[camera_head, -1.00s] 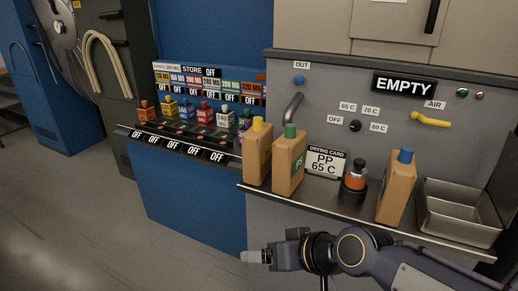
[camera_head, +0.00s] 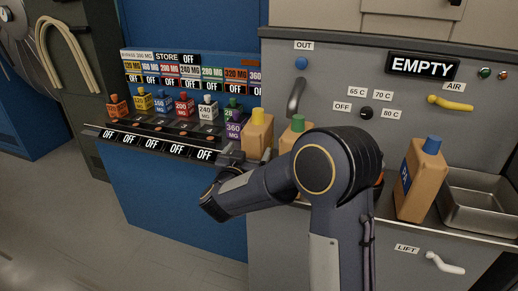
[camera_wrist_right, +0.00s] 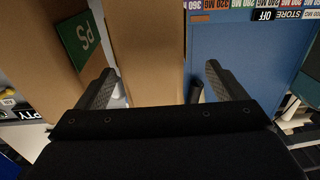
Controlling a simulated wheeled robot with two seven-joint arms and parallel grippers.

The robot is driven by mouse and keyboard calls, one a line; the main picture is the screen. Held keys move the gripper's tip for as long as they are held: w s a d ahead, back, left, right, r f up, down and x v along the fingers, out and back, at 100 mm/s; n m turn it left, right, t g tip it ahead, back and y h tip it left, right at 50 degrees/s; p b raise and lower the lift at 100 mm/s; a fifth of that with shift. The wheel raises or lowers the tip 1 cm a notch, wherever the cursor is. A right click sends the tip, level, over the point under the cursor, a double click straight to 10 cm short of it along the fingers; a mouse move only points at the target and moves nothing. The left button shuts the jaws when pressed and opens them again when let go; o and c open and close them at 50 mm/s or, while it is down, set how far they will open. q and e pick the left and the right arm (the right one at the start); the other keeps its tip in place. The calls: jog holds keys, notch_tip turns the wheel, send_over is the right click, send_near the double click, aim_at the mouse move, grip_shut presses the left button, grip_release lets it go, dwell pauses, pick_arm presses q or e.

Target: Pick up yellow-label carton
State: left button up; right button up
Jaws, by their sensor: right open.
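The carton with the yellow cap (camera_head: 257,132) stands on the right-hand ledge, left of the green-capped carton (camera_head: 296,130); my right arm hides its lower part and its label. My right gripper (camera_head: 238,160) is beside its left lower side, jaws open. In the right wrist view a plain brown carton face (camera_wrist_right: 145,50), apparently the yellow-capped one, lies between the lines of the two fingers (camera_wrist_right: 160,72). The green PS label carton is left of it, close to the left finger. I cannot tell whether the fingers touch either carton. My left gripper is out of view.
Small coloured bottles (camera_head: 184,106) line the blue store rack at left. A blue-capped carton (camera_head: 422,180) and a metal tray (camera_head: 480,205) stand right of my arm. A grey panel with a bent pipe (camera_head: 296,96) rises behind the ledge.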

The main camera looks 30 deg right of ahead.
aim_at(256, 126)
jog(key=shift+w+d+r, duration=0.2)
jog(key=shift+w+d, duration=0.2)
jog(key=shift+d, duration=0.35)
jog(key=x, duration=0.2)
jog(key=p+x, duration=0.1)
jog(key=x, duration=0.1)
jog(key=shift+s+d+f, duration=0.1)
jog(key=shift+d+f, duration=0.1)
jog(key=shift+d, duration=0.05)
jog(key=shift+c, duration=0.4)
jog(key=c, duration=1.4)
jog(key=shift+r, duration=0.15)
jog(key=shift+c, duration=0.8)
notch_tip(256, 126, up, 10)
jog(key=shift+p, duration=0.4)
